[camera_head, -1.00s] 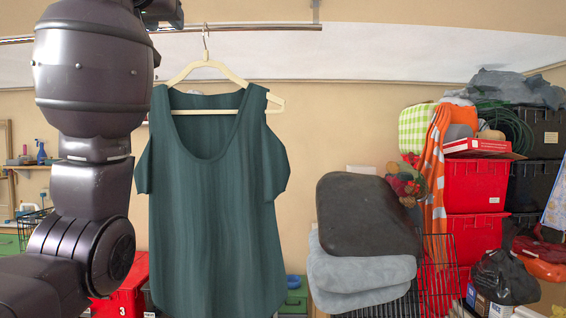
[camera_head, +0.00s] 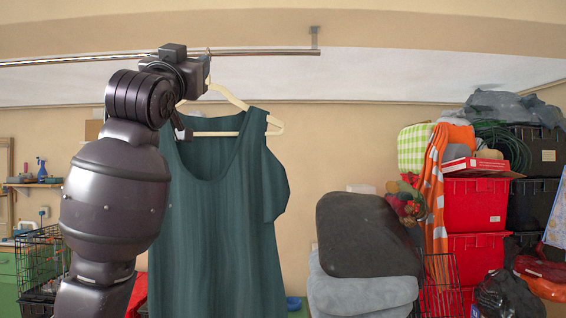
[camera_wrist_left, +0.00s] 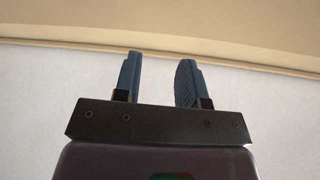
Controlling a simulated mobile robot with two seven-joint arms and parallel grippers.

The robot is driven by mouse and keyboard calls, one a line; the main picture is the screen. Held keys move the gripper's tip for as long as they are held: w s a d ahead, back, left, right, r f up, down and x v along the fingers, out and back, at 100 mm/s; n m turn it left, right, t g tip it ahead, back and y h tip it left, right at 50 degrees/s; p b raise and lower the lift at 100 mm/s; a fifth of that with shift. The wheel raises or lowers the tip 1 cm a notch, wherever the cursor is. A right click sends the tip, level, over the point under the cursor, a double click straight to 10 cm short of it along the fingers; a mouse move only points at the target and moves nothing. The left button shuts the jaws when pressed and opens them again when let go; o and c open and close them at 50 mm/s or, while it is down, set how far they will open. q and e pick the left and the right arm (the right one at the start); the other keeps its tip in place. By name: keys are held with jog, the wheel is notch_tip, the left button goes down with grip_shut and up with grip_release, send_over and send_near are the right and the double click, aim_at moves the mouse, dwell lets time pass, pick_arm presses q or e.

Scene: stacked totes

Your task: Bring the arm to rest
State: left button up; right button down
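A dark green sleeveless top (camera_head: 225,220) hangs on a cream hanger (camera_head: 232,97) from the metal rail (camera_head: 270,52) in the head view. My left arm rises at the left and covers the top's left shoulder and side; its wrist end is up by the rail and the hanger's hook. Its fingers are hard to make out there. In the left wrist view my left gripper (camera_wrist_left: 160,72) has its two fingers apart with nothing between them, against a pale surface and a beige band. My right gripper is not in view.
A dark cushion (camera_head: 365,235) lies on grey folded fabric (camera_head: 360,292) at centre right. Red totes (camera_head: 472,204) and black totes (camera_head: 535,150) are stacked at the right. A wire crate (camera_head: 40,262) stands at the left. Bare wall shows between the top and the cushion.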

pick_arm(q)
jog(key=w+f+m, duration=0.1)
jog(key=w+f, duration=0.4)
jog(key=f, duration=0.8)
jog(key=s+a+f+g, duration=0.1)
jog(key=a+f+g, duration=0.1)
jog(key=f, duration=1.7)
jog(key=s+a+f+g, duration=0.2)
jog(key=a+f, duration=0.1)
jog(key=f, duration=1.5)
jog(key=s+a+f+n+g+y, duration=0.15)
jog(key=s+f, duration=0.45)
jog(key=f, duration=0.6)
jog(key=s+a+f+n+g+y, duration=0.1)
jog(key=s+a+f+g, duration=0.15)
jog(key=s+f, duration=0.65)
jog(key=s+a+f+n+g+y, duration=0.1)
jog(key=s+f+g, duration=0.3)
jog(key=s+f, duration=1.2)
jog(key=shift+a+f+n+g+y, duration=0.35)
jog(key=shift+a+g, duration=0.05)
jog(key=shift+a, duration=0.1)
jog(key=shift+w, duration=0.1)
